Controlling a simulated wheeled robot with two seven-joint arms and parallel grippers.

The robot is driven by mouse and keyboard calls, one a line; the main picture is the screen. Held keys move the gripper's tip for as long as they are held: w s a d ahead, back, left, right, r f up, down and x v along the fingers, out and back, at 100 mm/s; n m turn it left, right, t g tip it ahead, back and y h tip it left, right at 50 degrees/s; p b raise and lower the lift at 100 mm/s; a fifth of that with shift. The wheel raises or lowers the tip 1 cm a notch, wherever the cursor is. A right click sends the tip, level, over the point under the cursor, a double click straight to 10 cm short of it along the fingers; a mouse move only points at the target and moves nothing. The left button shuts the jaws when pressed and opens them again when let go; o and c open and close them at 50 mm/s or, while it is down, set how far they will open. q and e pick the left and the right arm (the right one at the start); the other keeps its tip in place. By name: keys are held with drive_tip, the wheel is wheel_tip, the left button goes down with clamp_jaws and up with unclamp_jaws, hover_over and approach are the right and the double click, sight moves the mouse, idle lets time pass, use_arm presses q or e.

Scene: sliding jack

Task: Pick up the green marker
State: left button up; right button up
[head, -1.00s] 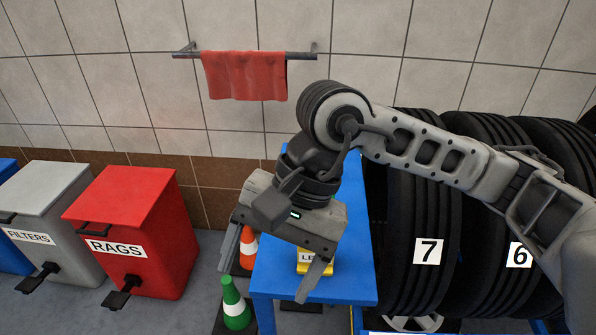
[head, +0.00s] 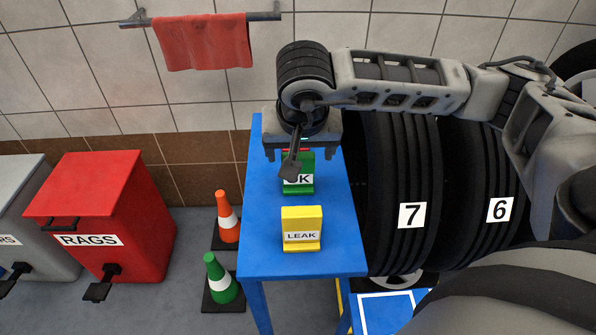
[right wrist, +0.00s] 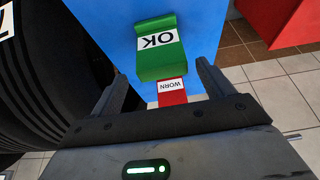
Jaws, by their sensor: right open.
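The green marker labelled OK (head: 298,190) stands on the blue table (head: 270,225), its top partly covered by my right arm in the head view. In the right wrist view the green marker (right wrist: 160,60) shows upside down, between and beyond the fingertips. My right gripper (head: 303,157) is open and empty above the far half of the table, just behind the green marker. Its two fingers (right wrist: 162,72) are spread wide in the right wrist view. I cannot tell whether they touch anything. My left gripper is not in view.
A yellow LEAK marker (head: 302,228) stands in front of the green one. A red WORN marker (right wrist: 172,92) is behind it, close to the gripper. Tyres 7 (head: 400,245) and 6 (head: 490,235) stand right of the table. Cones (head: 229,222) and a red RAGS bin (head: 125,210) are left.

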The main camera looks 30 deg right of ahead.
sight(304, 186)
drive_tip(key=shift+s+a+p+x, duration=0.1)
drive_tip(key=shift+p+x, duration=0.05)
drive_tip(key=shift+x, duration=0.75)
drive_tip(key=shift+s+a+p+x, duration=0.1)
drive_tip(key=shift+a+p+x, duration=0.1)
drive_tip(key=shift+x, duration=0.7)
drive_tip(key=shift+s+a+p+x, duration=0.1)
drive_tip(key=shift+p+x, duration=0.05)
drive_tip(key=shift+x, duration=0.75)
drive_tip(key=shift+f, duration=0.15)
drive_tip(key=c, duration=1.1)
